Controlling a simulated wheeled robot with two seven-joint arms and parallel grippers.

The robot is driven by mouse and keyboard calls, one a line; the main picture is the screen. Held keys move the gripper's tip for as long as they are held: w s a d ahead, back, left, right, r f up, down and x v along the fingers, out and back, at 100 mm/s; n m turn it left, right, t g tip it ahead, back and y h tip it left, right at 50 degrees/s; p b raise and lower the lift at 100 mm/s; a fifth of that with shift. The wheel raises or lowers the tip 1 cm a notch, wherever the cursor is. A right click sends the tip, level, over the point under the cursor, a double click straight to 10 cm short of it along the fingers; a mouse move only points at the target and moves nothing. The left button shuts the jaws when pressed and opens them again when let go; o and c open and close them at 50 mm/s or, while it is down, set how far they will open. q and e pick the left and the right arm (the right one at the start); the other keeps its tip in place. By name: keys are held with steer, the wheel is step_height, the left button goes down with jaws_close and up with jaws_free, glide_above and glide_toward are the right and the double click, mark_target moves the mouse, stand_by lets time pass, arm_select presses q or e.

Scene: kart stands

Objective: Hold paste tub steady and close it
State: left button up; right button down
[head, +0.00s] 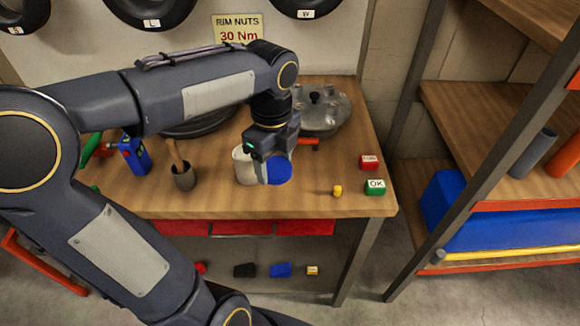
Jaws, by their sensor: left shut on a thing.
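The paste tub (242,168) is a white cylinder standing upright near the front of the wooden bench. My left gripper (268,158) points down just right of it and is shut on a round blue lid (277,173). The lid is tilted on edge, with its flat face toward me, beside the tub's right side. It partly overlaps the tub in the picture, and I cannot tell whether they touch. The gripper hides part of the tub's rim and right side. My right gripper is not in view.
On the bench (310,205) are a brush cup (184,178), a blue device (135,155), a grey metal part (325,110), a small yellow piece (337,190), a red block (369,162) and a green OK block (375,187). A shelf rack (500,205) stands at right.

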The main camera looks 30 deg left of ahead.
arm_select(q)
steer(key=s+a+r, duration=0.2)
steer(key=s+r, duration=0.1)
steer(key=s, duration=0.5)
steer(key=shift+s+r, duration=0.15)
steer(key=shift+r, duration=0.1)
